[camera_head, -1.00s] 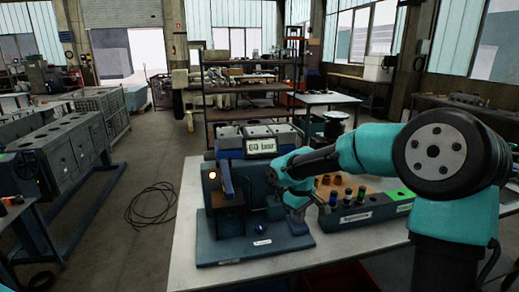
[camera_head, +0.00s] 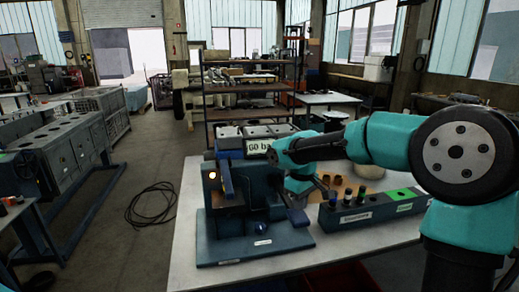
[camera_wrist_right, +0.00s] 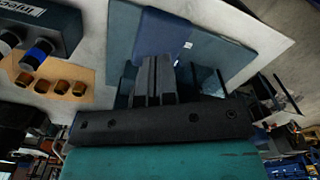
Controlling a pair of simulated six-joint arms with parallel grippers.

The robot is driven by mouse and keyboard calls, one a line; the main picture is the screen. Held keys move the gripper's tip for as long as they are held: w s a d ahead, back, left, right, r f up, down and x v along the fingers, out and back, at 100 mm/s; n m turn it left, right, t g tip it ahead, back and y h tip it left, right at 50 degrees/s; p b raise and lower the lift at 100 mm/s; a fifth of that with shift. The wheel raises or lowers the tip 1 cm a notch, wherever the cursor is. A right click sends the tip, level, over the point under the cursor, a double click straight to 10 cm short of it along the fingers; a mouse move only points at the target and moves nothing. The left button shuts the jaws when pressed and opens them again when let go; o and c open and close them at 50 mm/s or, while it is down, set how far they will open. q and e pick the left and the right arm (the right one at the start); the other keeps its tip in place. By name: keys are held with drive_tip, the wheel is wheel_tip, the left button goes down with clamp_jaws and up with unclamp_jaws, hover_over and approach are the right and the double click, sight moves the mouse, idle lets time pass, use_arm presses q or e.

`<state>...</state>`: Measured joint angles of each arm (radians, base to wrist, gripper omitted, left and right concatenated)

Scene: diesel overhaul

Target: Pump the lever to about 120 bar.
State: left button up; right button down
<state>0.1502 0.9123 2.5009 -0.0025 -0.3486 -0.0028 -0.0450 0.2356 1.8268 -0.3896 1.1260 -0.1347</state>
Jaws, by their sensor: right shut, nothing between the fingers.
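The blue test rig (camera_head: 262,244) stands on the table. Its display (camera_head: 257,147) reads 60 and is now partly covered by my right arm. The lever's blue handle (camera_head: 297,217) is at the right side of the rig; it also shows in the right wrist view (camera_wrist_right: 163,32). My right gripper (camera_head: 300,190) is at the handle, above it in the head view. Its fingers (camera_wrist_right: 156,78) are shut with nothing between them, and their tips point at the handle. I cannot tell whether they touch it. My left gripper is not in view.
A blue holder (camera_head: 365,213) with coloured parts stands right of the rig. Several brown cylinders sit on an orange mat (camera_head: 372,184) behind it. The table's front left corner (camera_head: 187,275) is bare.

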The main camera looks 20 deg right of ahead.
drive_tip(key=shift+r, duration=1.75)
